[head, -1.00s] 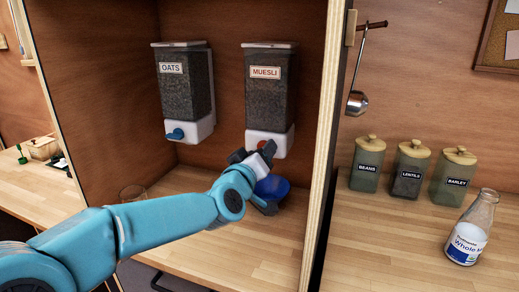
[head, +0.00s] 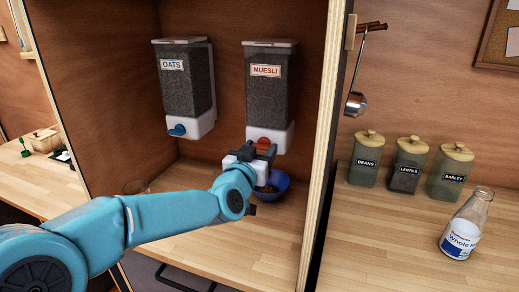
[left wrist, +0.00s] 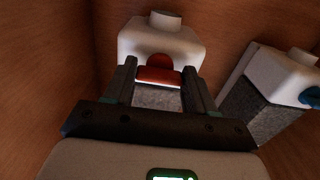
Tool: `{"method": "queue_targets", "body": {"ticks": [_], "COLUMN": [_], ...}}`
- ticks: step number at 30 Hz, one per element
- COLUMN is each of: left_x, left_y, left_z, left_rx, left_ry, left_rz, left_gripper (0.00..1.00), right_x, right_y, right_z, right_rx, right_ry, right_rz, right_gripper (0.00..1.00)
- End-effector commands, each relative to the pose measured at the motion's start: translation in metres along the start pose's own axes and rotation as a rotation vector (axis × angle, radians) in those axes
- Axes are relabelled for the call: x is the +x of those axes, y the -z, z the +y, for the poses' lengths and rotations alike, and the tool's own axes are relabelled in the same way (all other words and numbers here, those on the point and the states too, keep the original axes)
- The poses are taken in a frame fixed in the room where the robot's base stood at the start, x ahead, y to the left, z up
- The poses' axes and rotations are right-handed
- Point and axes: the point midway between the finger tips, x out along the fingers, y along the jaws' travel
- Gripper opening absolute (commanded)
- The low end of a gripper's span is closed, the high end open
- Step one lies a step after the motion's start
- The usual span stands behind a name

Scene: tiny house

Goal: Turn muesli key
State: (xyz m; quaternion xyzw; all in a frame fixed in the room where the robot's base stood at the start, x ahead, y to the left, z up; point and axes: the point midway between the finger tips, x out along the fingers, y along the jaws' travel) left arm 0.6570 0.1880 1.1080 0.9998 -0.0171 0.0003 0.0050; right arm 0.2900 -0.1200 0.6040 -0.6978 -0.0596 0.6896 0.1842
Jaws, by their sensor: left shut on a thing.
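The muesli dispenser (head: 268,95) hangs on the back wall of the cupboard, with a white base and a red key (left wrist: 158,75) at its front. My left gripper (head: 262,147) is at the dispenser's base, shut on the red key. In the left wrist view, the two dark fingers of my left gripper (left wrist: 160,80) stand on either side of the key's flat red bar. A blue bowl (head: 280,181) stands on the shelf below, partly hidden by my gripper, with some brown content in it. My right gripper is not in view.
The oats dispenser (head: 185,88) with its blue key (head: 177,131) hangs to the left. A glass (head: 135,187) stands behind my arm. The cupboard's right side panel (head: 322,130) is close by. Jars (head: 407,165) and a milk bottle (head: 465,225) stand right of it.

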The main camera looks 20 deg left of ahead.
Motion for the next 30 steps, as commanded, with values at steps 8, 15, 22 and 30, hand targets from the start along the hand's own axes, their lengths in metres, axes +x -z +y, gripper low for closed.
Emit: {"method": "queue_targets", "body": {"ticks": [8,15,22,30], "left_x": [0.000,0.000,0.000,-0.018], "left_y": [-0.003,-0.003,-0.002,-0.001], "left_z": [0.001,0.001,0.000,0.000], "left_rx": [0.011,0.010,0.010,0.009], "left_ry": [-0.002,-0.002,-0.001,-0.001], "left_rz": [-0.007,-0.007,-0.004,0.000], "left_gripper": [0.25,0.68,0.81,0.81], "right_x": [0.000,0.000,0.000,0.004], "right_y": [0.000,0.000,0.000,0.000], "right_z": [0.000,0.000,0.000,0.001], "right_rx": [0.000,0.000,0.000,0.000], "right_ry": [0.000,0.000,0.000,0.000], "right_rz": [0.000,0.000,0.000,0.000], "right_gripper": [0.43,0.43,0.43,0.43]}}
